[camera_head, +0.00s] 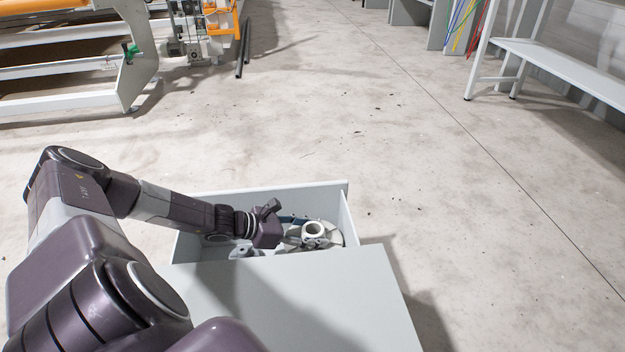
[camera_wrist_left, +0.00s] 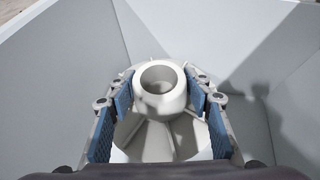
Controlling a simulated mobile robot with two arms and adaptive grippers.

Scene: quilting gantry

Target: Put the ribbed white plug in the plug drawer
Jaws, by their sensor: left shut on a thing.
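The ribbed white plug (camera_head: 315,231) is inside the open plug drawer (camera_head: 347,212), towards its right side in the head view. It has a round hollow top and ribs spreading over a wider base. My left gripper (camera_head: 297,234) reaches into the drawer and is shut on the plug. In the left wrist view the blue finger pads (camera_wrist_left: 202,95) press on both sides of the plug (camera_wrist_left: 163,100), which stands about upright. The plug's underside is hidden, so I cannot tell whether it touches the drawer floor. My right gripper is not in view.
The cabinet's grey top (camera_head: 310,300) lies in front of the drawer opening. Drawer walls (camera_wrist_left: 60,100) surround the plug. Beyond is clear concrete floor (camera_head: 400,150). A white bench (camera_head: 560,65) stands far right and a machine frame (camera_head: 125,85) far left.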

